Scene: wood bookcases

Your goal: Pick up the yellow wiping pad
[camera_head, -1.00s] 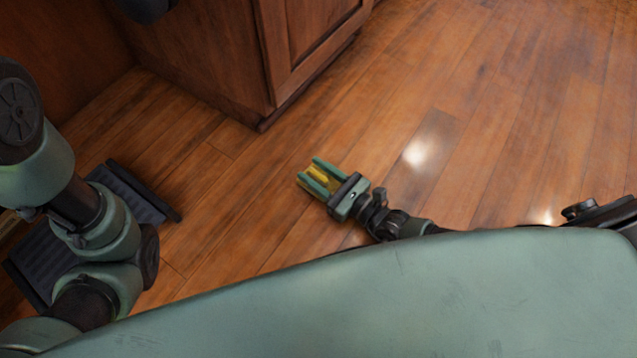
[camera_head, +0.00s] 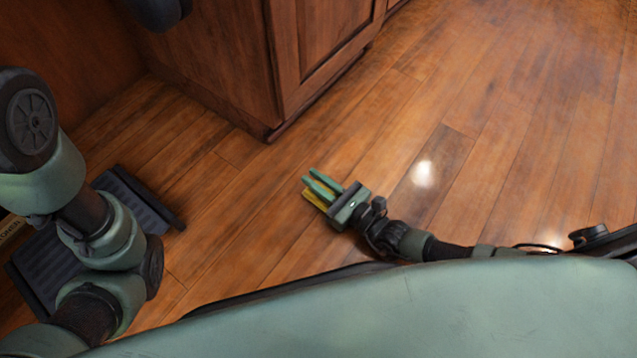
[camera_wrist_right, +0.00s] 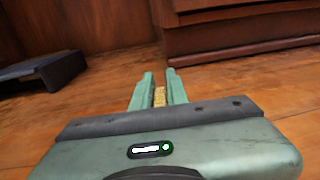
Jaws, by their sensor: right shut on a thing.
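The yellow wiping pad (camera_head: 316,200) is between and below the fingers of my right gripper (camera_head: 318,187), low over the wood floor. In the right wrist view the yellow pad (camera_wrist_right: 159,97) shows as a narrow strip between the two green fingers of the right gripper (camera_wrist_right: 160,88). The right gripper is shut on the pad. Most of the pad is hidden by the fingers. I cannot tell whether the pad touches the floor. My left arm is at the left edge of the head view; its gripper is not in view.
A wood cabinet (camera_head: 230,65) stands beyond the gripper, its lower corner near it. A dark ridged object (camera_head: 140,195) lies on the floor at left, and a dark object (camera_wrist_right: 45,70) shows at left in the wrist view. Open wood floor (camera_head: 500,130) extends to the right.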

